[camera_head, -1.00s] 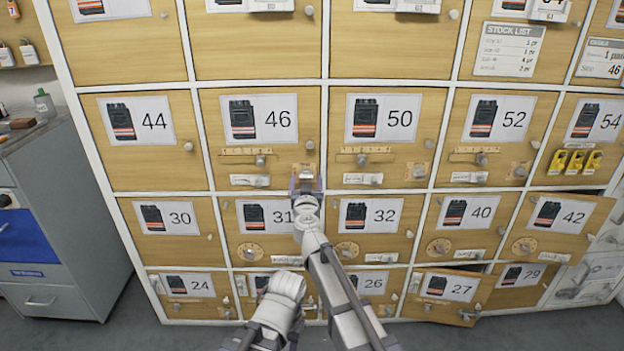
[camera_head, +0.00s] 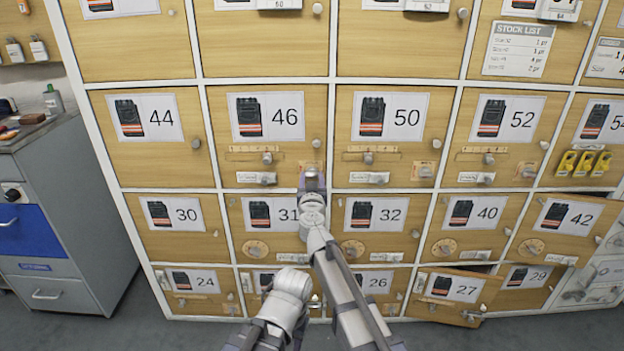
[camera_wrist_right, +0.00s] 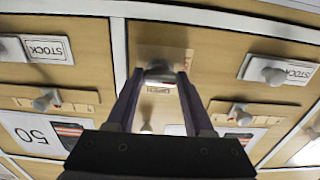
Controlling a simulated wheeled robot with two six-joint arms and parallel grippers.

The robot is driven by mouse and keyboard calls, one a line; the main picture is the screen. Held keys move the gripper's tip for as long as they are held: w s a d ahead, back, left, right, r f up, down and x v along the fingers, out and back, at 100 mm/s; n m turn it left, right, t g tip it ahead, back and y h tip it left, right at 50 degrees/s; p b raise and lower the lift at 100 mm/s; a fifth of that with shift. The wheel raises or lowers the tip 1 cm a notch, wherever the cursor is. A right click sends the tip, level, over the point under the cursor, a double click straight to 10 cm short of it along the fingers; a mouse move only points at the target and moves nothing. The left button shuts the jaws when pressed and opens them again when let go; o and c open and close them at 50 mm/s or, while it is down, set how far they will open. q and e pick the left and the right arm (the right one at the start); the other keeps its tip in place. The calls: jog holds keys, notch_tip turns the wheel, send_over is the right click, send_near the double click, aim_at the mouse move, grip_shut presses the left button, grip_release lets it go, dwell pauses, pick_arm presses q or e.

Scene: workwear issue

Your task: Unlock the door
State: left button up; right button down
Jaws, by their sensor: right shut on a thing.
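Door 46 (camera_head: 255,165) is shut, a wooden locker door with a sliding-knob track (camera_head: 267,158) and a labelled knob (camera_head: 268,178) below it. My right gripper (camera_head: 312,178) is at this door's lower right corner. In the right wrist view my right gripper (camera_wrist_right: 160,78) is shut on a grey knob (camera_wrist_right: 160,70) on a small tan plate (camera_wrist_right: 165,53). A label reading OPEN shows beside that knob, partly between the fingers. The knob's exact turn is hidden by the fingers. My left wrist shows low in the middle of the head view; its fingers are hidden.
Door 50 (camera_head: 350,165) is to the right, with the same kind of track and knobs. Doors 42 (camera_head: 569,217) and 27 (camera_head: 454,287) stand ajar at the lower right. A grey cabinet (camera_head: 70,200) stands at the left. Grey floor lies in front.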

jog(key=shift+m, duration=0.3)
jog(key=m, duration=0.3)
jog(key=shift+m, duration=0.4)
jog(key=m, duration=0.4)
jog(key=shift+m, duration=0.3)
jog(key=m, duration=0.8)
jog(key=shift+m, duration=0.6)
jog(key=shift+c, duration=1.4)
grip_release()
